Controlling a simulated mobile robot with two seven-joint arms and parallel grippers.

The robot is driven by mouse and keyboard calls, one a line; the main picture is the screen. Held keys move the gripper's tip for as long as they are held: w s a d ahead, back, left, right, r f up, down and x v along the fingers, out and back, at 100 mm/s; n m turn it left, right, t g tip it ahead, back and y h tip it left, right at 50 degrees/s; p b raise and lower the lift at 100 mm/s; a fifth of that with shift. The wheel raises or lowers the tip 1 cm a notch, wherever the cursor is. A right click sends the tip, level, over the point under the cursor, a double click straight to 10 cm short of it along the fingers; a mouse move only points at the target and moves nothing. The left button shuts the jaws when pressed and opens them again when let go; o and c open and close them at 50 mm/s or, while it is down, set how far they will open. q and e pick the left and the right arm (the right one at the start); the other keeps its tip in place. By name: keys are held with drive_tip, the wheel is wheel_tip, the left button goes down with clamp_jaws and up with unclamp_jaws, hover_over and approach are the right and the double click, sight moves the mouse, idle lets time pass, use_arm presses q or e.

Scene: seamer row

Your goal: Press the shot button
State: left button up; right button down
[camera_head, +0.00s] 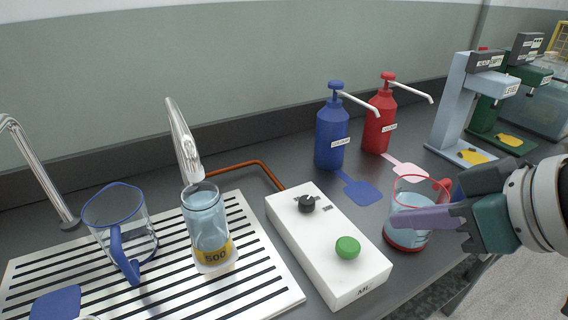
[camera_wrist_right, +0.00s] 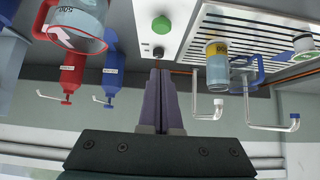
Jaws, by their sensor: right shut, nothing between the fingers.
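The white control box (camera_head: 322,240) stands on the counter with a green button (camera_head: 347,247) near its front end and a black knob (camera_head: 307,204) behind it. The green button also shows in the right wrist view (camera_wrist_right: 161,24), with the knob (camera_wrist_right: 158,52). My right gripper (camera_head: 388,219) has its purple fingers closed together and empty. It is to the right of the box, in front of the red-rimmed jug in the head view, apart from the button. Its shut fingers show in the right wrist view (camera_wrist_right: 155,75). My left gripper is not in view.
The red-rimmed jug (camera_head: 407,240) with liquid stands right of the box, partly hidden by my gripper. A beaker marked 500 (camera_head: 207,222) and a blue-handled jug (camera_head: 143,226) stand on the slatted drain tray (camera_head: 262,270). Blue (camera_head: 332,140) and red (camera_head: 378,125) pump bottles stand behind.

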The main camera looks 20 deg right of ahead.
drive_tip(key=b, duration=0.3)
hover_over(352, 248)
drive_tip(key=f, duration=0.7)
drive_tip(key=shift+s+f, duration=0.25)
drive_tip(key=shift+f, duration=0.05)
drive_tip(key=shift+s+f, duration=0.2)
drive_tip(key=shift+f, duration=1.55)
wheel_tip(352, 248, down, 2)
drive_tip(key=shift+f+b, duration=0.1)
drive_tip(key=shift+b, duration=0.45)
wheel_tip(352, 248, up, 5)
drive_tip(key=p, duration=0.5)
drive_tip(key=p+v, duration=0.2)
drive_tip(key=v, duration=0.7)
drive_tip(key=shift+s, duration=0.25)
